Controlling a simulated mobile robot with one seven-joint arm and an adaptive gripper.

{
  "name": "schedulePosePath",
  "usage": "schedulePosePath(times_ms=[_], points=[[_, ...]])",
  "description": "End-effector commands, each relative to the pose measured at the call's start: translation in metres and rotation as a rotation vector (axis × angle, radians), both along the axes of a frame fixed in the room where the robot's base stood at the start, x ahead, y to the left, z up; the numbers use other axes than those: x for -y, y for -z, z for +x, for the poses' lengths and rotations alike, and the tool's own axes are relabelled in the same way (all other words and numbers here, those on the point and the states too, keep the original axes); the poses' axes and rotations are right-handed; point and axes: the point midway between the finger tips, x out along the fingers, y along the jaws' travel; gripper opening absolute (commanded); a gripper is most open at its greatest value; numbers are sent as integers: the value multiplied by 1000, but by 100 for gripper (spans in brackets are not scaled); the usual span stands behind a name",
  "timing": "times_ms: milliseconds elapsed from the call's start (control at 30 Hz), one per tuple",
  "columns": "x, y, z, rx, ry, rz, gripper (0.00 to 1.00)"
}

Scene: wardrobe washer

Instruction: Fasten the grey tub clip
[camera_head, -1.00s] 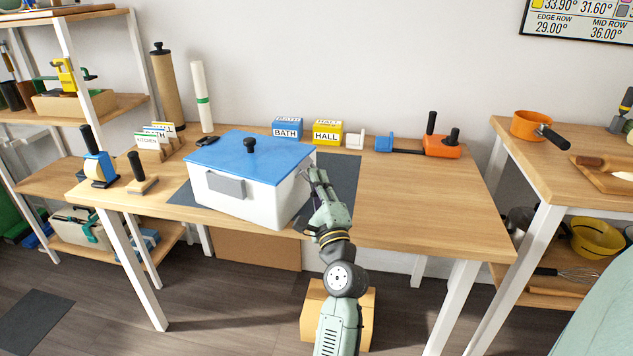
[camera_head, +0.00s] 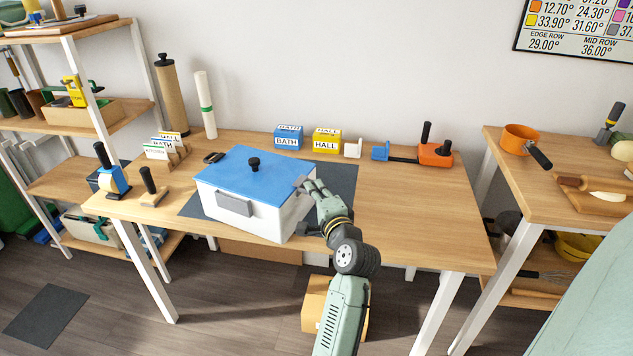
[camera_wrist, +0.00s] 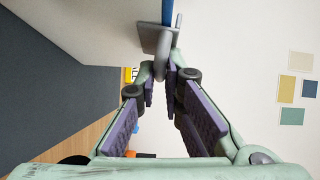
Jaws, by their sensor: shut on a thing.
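The white tub (camera_head: 270,218) with its blue lid (camera_head: 235,170) and black knob stands on a dark mat on the workbench. One grey clip (camera_head: 234,205) lies flat against its front face. A second grey clip (camera_head: 301,182) is at the right side, partly hidden by my fingers. In the wrist view this grey clip (camera_wrist: 157,38) straddles the blue lid edge, with a rounded grey tab (camera_wrist: 163,68) reaching between my fingertips. My gripper (camera_head: 308,186) is at the tub's right side, shut on that tab; it also shows in the wrist view (camera_wrist: 162,78).
Blue and yellow label boxes (camera_head: 327,140) and an orange tool (camera_head: 435,154) stand along the back of the bench. Stamps (camera_head: 113,178) and a card rack stand at the left. The bench top (camera_head: 420,205) right of the tub is clear.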

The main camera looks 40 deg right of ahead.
Motion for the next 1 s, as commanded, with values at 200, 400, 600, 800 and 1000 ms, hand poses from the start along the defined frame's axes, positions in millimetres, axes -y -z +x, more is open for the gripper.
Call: schedulePosePath(times_ms=[200,400,600,800,1000], points=[[-3,-6,3,-86,-5,-44,0],[-3,-6,4,-124,-4,-61,0],[-3,-6,4,-132,-3,-66,0],[-3,-6,4,-130,-4,-65,0],[-3,-6,4,-130,-4,-65,19]])
